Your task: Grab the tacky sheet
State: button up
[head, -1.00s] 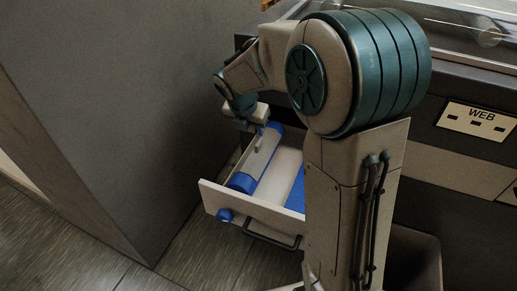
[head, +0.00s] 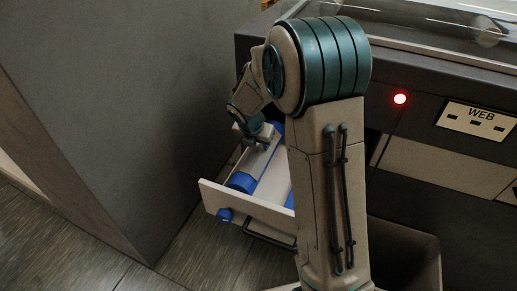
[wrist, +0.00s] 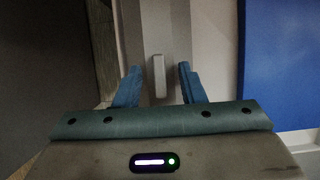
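A blue flat sheet (head: 290,200), likely the tacky sheet, lies in the open drawer (head: 247,208), mostly hidden behind my arm. It shows large at the right in the wrist view (wrist: 283,65). Left of it in the drawer is a long pale piece with blue ends (head: 256,168). A small pale upright tab (wrist: 158,75) stands out from it in the wrist view. My gripper (wrist: 158,68) is open, its two blue fingers on either side of the tab with gaps. In the head view my gripper (head: 262,138) is low over the pale piece.
A tall dark panel (head: 110,110) rises close on the drawer's left. A machine front with a WEB label (head: 476,119) and a lit red lamp (head: 400,98) is at the right. An open bin (head: 405,255) stands below it.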

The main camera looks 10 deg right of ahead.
grip_shut()
jog(key=shift+s, duration=0.1)
